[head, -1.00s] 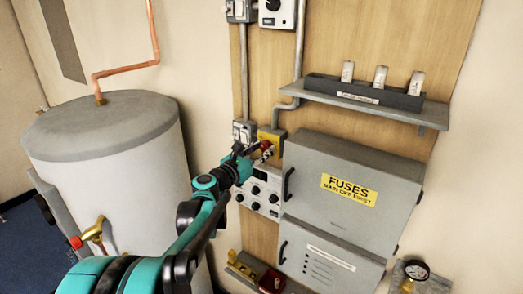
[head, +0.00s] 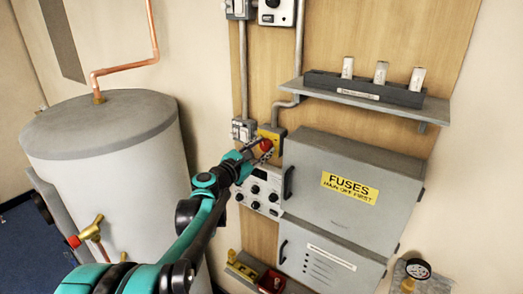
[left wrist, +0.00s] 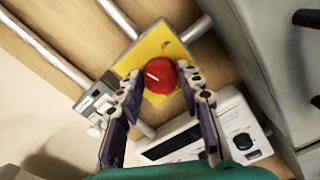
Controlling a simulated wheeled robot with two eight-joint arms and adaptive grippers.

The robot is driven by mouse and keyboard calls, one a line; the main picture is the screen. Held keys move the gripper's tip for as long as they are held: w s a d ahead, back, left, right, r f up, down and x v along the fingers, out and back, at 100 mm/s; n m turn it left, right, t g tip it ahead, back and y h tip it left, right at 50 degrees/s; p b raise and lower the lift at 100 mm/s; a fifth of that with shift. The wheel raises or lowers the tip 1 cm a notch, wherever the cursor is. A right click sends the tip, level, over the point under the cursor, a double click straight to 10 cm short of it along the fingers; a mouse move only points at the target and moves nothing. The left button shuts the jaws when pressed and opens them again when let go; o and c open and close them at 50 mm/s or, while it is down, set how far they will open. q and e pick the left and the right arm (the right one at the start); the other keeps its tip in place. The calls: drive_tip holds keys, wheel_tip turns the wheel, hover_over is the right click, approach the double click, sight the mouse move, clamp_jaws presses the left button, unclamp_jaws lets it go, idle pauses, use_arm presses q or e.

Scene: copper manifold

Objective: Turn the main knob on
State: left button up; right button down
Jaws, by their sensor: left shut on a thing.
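The main knob is a round red knob (head: 266,145) on a yellow plate (head: 275,134) on the wooden board, left of the fuse box. In the left wrist view the red knob (left wrist: 158,75) has a pale line across its face, tilted from upper left to lower right, and sits on the yellow plate (left wrist: 158,45). My left gripper (head: 258,151) is at the knob. In the left wrist view its two fingers (left wrist: 160,86) lie on either side of the knob's near edge, shut on it. My right gripper is out of view.
The grey fuse box (head: 330,200) stands out from the board just right of the knob. A white panel with dials (head: 262,191) is below, and switches (head: 243,130) are at the left. A shelf (head: 360,97) holds a fuse rack above. A tank (head: 105,150) stands left.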

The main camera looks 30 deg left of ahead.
use_arm(q)
drive_tip(key=m+b, duration=0.1)
drive_tip(key=m, duration=0.5)
drive_tip(key=shift+d+f, duration=0.1)
drive_tip(key=m, duration=0.6)
drive_tip(key=shift+f+b, duration=0.1)
drive_tip(key=shift+b, duration=0.2)
drive_tip(key=shift+m, duration=0.3)
drive_tip(key=o, duration=1.1)
drive_tip(key=shift+d, duration=0.1)
drive_tip(key=shift+o, duration=0.2)
drive_tip(key=shift+s, duration=0.1)
drive_tip(key=s+a, duration=0.1)
drive_tip(key=s, duration=1.1)
drive_tip(key=shift+w, duration=0.1)
